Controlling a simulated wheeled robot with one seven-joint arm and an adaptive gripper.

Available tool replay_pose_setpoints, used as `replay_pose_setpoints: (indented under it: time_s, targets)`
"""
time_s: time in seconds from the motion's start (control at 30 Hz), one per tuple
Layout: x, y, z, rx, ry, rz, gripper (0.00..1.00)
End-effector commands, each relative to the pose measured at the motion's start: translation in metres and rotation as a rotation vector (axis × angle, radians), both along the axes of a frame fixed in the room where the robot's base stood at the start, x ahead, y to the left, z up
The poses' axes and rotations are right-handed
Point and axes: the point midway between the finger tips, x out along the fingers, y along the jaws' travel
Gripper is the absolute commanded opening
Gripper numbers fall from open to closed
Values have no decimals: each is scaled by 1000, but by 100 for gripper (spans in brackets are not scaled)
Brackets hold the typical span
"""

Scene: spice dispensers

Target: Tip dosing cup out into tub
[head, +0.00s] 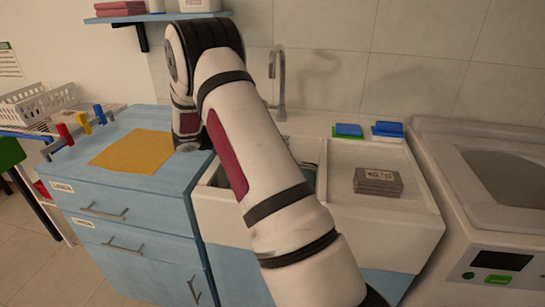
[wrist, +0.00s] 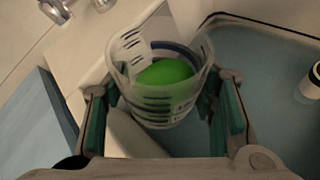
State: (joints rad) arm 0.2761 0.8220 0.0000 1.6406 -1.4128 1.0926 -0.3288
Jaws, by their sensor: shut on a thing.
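In the wrist view, my gripper (wrist: 163,100) is shut on a clear dosing cup (wrist: 134,72) with dark graduation marks. A finger with a green pad shows on each side of the cup. Bright green contents (wrist: 166,73) are visible inside. The cup is above or beside a blue-grey surface (wrist: 265,95) with a pale rim. I cannot tell whether this is the tub or the sink floor. No tub can be clearly made out in the head view, where my arm hides the gripper, the cup and much of the sink.
A white sink unit (head: 405,225) with a tap (head: 279,85) stands mid-picture. A grey block (head: 378,182) and blue sponges (head: 387,129) lie on its right side. A blue cabinet (head: 125,215) with an orange mat (head: 132,150) is left. A white machine (head: 490,225) is right.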

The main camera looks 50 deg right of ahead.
Motion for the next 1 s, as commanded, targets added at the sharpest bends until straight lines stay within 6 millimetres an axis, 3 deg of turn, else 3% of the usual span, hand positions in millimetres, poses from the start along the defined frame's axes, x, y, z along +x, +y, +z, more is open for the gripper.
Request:
replay_pose_setpoints:
  time_s: [0.23, 0.47, 1.0]
  targets:
    - [-11, 0, -6, 2, -121, 0, 19]
    - [-21, -1, 1, 2, -234, -1, 19]
    - [-24, -1, 4, 2, -310, -2, 19]
